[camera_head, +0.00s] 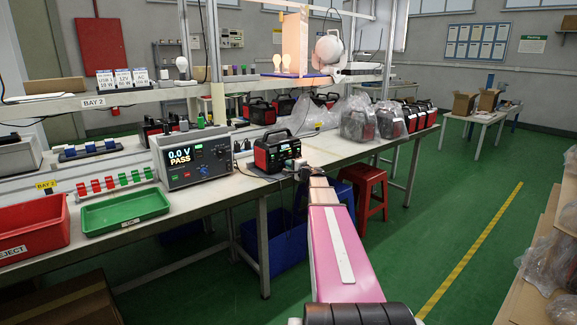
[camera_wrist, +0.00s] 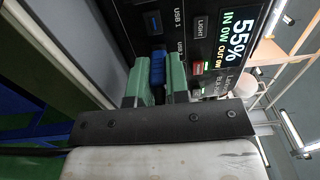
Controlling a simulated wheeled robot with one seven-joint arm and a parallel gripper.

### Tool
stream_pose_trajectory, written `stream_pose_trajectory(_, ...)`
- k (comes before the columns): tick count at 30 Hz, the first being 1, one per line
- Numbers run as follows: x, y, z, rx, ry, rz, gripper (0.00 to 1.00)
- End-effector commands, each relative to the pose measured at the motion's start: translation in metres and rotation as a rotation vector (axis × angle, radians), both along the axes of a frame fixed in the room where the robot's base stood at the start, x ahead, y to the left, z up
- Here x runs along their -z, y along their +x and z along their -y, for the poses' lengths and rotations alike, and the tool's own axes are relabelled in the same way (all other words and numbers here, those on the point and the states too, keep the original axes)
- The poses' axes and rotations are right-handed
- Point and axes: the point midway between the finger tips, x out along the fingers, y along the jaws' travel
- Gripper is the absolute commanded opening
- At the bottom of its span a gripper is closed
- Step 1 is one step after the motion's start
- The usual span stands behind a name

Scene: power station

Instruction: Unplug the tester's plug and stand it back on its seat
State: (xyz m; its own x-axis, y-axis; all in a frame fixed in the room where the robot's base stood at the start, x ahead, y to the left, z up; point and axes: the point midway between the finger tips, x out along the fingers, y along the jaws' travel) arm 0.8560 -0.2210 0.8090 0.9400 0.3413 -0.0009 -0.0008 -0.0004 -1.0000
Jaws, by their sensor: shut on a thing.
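The tester (camera_head: 193,157) is a grey box on the bench, reading 0.0 V PASS. To its right stands a red and black power station (camera_head: 277,150), whose panel (camera_wrist: 205,45) shows 55%, IN 0W and OUT 0W in the wrist view. My gripper (camera_wrist: 158,75) has green fingers and is shut on a blue plug (camera_wrist: 157,66) at the panel, by a partly hidden USB label. The plug's front meets the panel there; how deep it sits is hidden. Small plug-like pieces (camera_head: 200,121) stand on top of the tester; which place is the seat I cannot tell.
A green tray (camera_head: 124,211) and a red REJECT bin (camera_head: 32,229) lie left of the tester. Bagged power stations (camera_head: 358,124) stand farther along the bench. A shelf (camera_head: 150,98) runs above the bench.

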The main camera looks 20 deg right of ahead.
Motion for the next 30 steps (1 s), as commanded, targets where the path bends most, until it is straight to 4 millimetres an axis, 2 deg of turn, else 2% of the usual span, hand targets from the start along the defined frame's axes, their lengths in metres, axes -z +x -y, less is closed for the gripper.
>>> stream_pose_trajectory(30, 0.000, -0.033, 0.012, 0.001, 0.000, 0.000, 0.00)
